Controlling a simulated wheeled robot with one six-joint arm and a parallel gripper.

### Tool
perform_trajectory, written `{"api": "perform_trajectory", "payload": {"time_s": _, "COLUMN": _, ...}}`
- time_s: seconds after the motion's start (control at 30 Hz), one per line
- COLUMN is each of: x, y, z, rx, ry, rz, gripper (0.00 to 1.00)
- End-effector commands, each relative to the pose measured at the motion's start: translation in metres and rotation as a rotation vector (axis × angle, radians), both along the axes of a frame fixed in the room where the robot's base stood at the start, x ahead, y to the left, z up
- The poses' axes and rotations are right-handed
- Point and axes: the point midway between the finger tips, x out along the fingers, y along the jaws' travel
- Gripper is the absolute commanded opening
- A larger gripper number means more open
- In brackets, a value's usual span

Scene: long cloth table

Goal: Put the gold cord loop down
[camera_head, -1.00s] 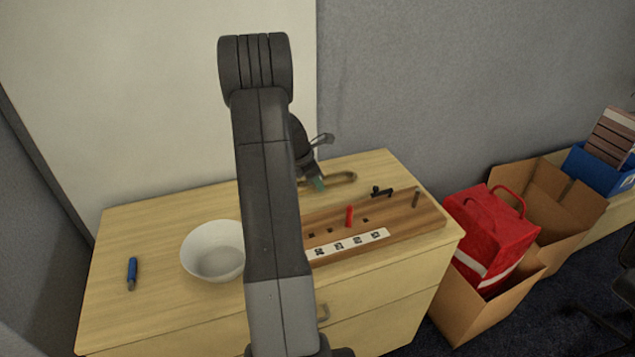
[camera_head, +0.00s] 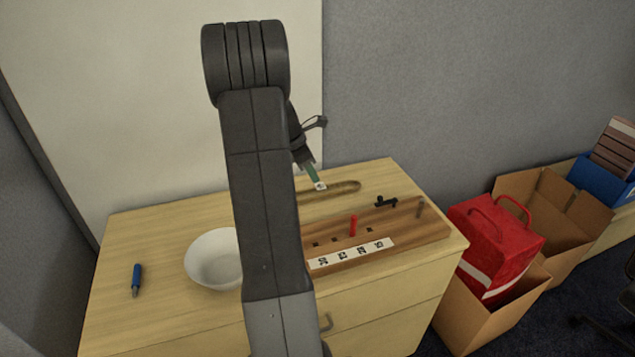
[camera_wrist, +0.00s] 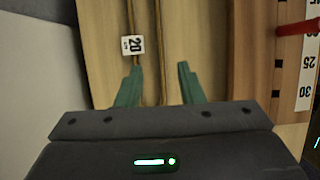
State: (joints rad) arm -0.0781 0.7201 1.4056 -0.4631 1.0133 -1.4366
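The gold cord loop (camera_head: 343,187) lies on the wooden table top (camera_head: 150,240), behind the peg board. In the wrist view its two strands (camera_wrist: 160,30) run away from me, with a white tag marked 20 (camera_wrist: 132,45) on the left strand. My gripper (camera_head: 316,181) is just above the loop's left part, pointing down. In the wrist view its green fingers (camera_wrist: 159,70) are spread wide, with a strand between them and the other near the left fingertip. Nothing is pinched. My arm hides the loop's left end in the head view.
The wooden peg board (camera_head: 425,228) holds a red peg (camera_head: 353,225), a grey peg (camera_head: 420,207), a black piece (camera_head: 386,202) and a number strip (camera_head: 350,254). Cardboard boxes (camera_head: 560,210) are right.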

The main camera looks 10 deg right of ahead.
Motion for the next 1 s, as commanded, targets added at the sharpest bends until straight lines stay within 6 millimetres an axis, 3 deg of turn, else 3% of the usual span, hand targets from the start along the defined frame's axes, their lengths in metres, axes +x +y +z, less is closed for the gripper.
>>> {"api": "perform_trajectory", "payload": {"time_s": 0.1, "x": -0.001, "y": 0.006, "z": 0.016, "rx": 0.0, "ry": -0.002, "rz": 0.0, "gripper": 0.34}}
{"api": "perform_trajectory", "payload": {"time_s": 0.27, "x": -0.002, "y": 0.01, "z": 0.025, "rx": 0.0, "ry": 0.0, "rz": 0.0, "gripper": 0.34}}
{"api": "perform_trajectory", "payload": {"time_s": 1.0, "x": -0.002, "y": 0.01, "z": 0.026, "rx": 0.0, "ry": 0.001, "rz": 0.0, "gripper": 0.34}}
